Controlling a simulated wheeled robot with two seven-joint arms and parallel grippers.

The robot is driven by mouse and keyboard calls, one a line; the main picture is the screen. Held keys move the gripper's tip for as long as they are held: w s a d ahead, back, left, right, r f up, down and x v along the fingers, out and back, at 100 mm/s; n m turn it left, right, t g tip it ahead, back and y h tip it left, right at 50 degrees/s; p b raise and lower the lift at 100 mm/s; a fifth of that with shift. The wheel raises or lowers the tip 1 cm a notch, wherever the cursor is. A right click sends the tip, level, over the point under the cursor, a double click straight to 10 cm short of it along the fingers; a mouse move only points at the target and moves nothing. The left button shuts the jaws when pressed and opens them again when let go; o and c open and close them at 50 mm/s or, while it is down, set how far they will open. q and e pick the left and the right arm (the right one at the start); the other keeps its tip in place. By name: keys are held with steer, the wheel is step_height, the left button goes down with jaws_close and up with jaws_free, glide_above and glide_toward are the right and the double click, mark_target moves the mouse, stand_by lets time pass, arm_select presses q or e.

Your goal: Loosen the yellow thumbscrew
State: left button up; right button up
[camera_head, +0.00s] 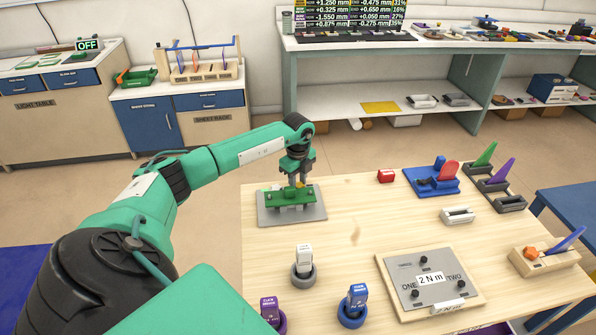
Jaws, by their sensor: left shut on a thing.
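A green fixture (281,198) sits on a grey plate (310,212) at the far left of the wooden table. My left gripper (298,184) points down over the green fixture, its fingers low at the fixture's top. It is shut on a small yellow thing at the fixture, which looks like the yellow thumbscrew (299,185); the fingers hide most of it. My right gripper is not in view.
The table's middle is mostly clear.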

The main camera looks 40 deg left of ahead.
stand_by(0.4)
arm_select(q)
steer(key=o, duration=1)
steer(key=shift+r, duration=0.1)
